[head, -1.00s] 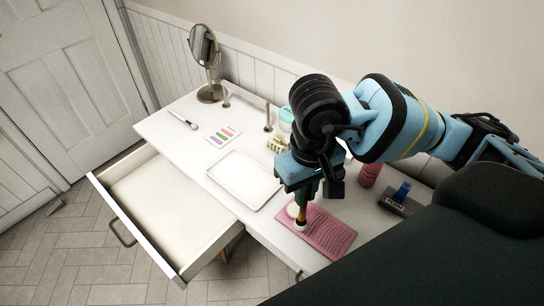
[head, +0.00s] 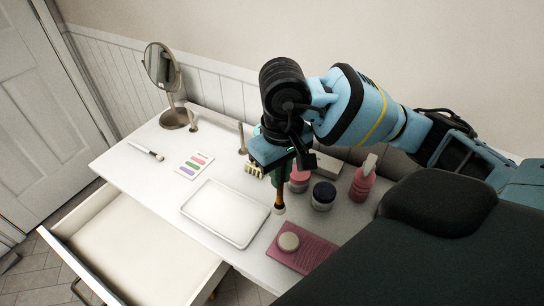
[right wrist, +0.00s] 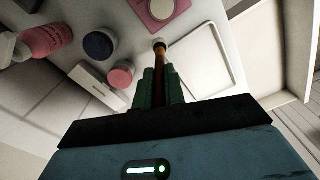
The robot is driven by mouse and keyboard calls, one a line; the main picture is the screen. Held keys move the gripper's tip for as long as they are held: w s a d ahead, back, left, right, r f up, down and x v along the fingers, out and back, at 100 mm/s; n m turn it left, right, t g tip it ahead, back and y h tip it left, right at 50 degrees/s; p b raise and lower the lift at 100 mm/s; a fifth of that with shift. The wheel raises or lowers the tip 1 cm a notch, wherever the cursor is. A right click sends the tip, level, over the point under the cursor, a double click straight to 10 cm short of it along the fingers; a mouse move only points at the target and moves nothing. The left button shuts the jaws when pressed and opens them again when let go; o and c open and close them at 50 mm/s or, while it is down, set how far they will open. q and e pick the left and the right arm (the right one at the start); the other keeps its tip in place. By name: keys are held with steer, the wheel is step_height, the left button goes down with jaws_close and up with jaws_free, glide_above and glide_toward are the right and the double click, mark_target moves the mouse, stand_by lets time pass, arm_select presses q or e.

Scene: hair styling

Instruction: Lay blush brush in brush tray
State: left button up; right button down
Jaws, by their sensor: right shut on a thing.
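My right gripper (head: 276,176) is shut on the blush brush (head: 279,200). The brush hangs upright with its pale tip down, between the white tray and the pink mat. In the right wrist view the brush (right wrist: 160,53) stands out from between the green fingers (right wrist: 160,85). The brush tray (head: 190,213), a shallow white rectangle with a thin dark rim, lies empty on the white table, left of the brush. It also shows in part in the right wrist view (right wrist: 234,50). My left gripper is not in view.
A pink mat (head: 312,252) with a round pale item (head: 288,242) lies at the front right. A dark-lidded jar (head: 323,195), a pink bottle (head: 362,182) and a pink jar (head: 299,180) stand behind. A white-handled brush (head: 146,151), colour strips (head: 194,166) and mirror (head: 162,70) are left. A drawer (head: 130,250) hangs open.

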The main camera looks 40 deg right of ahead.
steer(key=w+d+f+p, duration=0.1)
steer(key=w+d+f, duration=0.2)
steer(key=w, duration=0.5)
steer(key=shift+d+f, duration=0.4)
steer(key=shift+f, duration=0.25)
steer(key=shift+f, duration=0.1)
steer(key=shift+f, duration=0.15)
steer(key=c, duration=1.5)
jaws_free()
